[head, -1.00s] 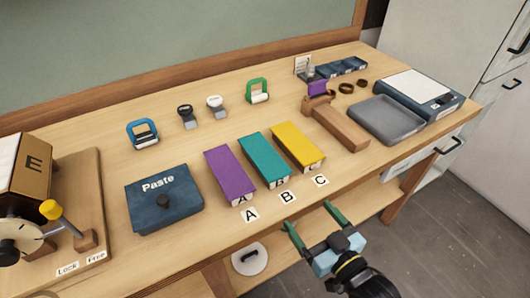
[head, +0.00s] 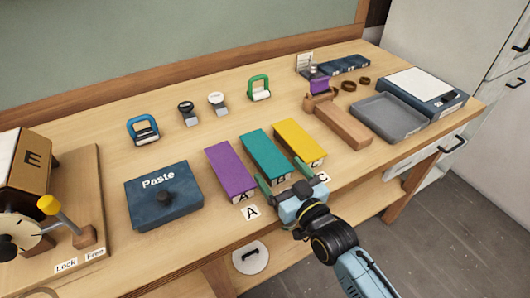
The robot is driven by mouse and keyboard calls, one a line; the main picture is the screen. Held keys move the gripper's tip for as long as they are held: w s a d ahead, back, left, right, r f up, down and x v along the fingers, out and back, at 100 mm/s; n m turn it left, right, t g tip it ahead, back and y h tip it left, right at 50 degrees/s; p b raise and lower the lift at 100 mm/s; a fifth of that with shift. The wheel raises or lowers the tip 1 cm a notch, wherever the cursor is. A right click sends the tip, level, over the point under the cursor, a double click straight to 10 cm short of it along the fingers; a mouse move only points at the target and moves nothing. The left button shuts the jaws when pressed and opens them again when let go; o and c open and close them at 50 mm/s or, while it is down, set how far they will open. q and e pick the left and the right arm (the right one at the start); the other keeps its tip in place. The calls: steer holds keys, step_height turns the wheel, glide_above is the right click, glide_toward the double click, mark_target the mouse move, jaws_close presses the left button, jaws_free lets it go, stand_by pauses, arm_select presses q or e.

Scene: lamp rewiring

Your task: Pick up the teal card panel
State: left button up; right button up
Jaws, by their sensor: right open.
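The teal card panel (head: 264,154) lies flat on the workbench between a purple panel (head: 230,170) on its left and a yellow panel (head: 298,142) on its right. Its near end carries a letter B marking. My right gripper (head: 281,176) is open at the near end of the teal panel. One green finger is near its left side and the other near its right, towards the yellow panel. Whether the fingers touch the panel cannot be told. The gripper hides the B label on the bench. My left gripper is not in view.
A blue Paste box (head: 164,195) stands left of the panels. A wooden block (head: 342,125) and a grey tray (head: 388,117) lie to the right. Blue and green handled tools stand behind.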

steer(key=shift+w+a, duration=0.4)
steer(key=shift+w, duration=0.2)
steer(key=c, duration=1.1)
